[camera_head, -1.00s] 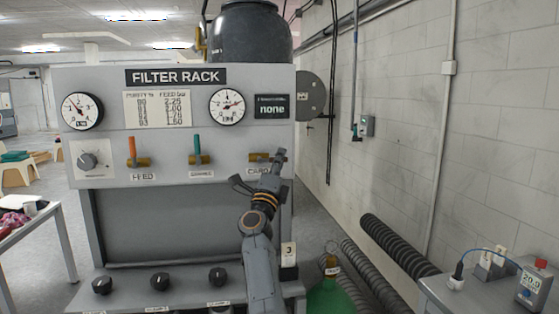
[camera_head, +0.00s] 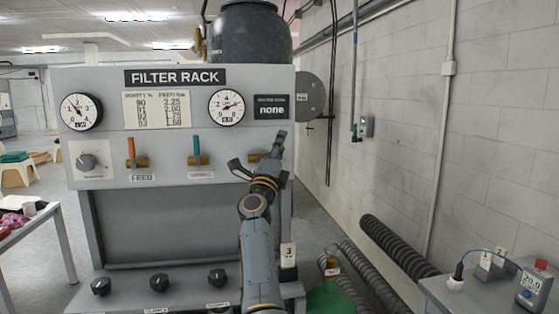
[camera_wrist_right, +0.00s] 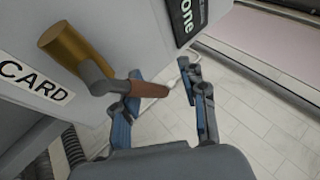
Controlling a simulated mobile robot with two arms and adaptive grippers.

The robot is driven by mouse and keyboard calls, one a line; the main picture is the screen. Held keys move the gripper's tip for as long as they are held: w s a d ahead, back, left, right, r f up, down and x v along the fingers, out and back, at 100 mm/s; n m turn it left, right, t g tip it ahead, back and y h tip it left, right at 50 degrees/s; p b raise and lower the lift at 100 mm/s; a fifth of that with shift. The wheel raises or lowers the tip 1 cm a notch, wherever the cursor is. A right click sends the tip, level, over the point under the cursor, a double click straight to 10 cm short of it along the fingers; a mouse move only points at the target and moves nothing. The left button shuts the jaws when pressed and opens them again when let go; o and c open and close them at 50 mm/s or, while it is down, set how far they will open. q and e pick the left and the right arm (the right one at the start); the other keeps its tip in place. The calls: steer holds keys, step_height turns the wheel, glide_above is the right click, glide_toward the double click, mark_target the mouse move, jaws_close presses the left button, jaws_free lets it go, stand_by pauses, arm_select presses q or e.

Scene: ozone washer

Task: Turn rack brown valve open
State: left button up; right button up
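The rack's brown valve has a brass body (camera_wrist_right: 72,52) and a brown handle (camera_wrist_right: 150,89) on a grey stem in the right wrist view. It sits beside a label reading CARD. In the head view its brass body (camera_head: 254,157) shows only in part behind my right gripper (camera_head: 258,157). In the right wrist view that gripper (camera_wrist_right: 162,103) is open, its fingers on either side of the handle's end. The handle lies close to the left finger; I cannot tell whether they touch. My left gripper is not in view.
The filter rack (camera_head: 100,225) also carries an orange-handled feed valve (camera_head: 132,153), a green-handled valve (camera_head: 197,152), gauges and black knobs. A green cylinder (camera_head: 330,298) and ribbed hoses (camera_head: 395,245) stand right of it. A side table (camera_head: 455,297) is at the lower right.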

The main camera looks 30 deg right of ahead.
step_height(320, 180, up, 6)
steer(key=shift+s+a+r, duration=0.1)
steer(key=shift+s, duration=0.05)
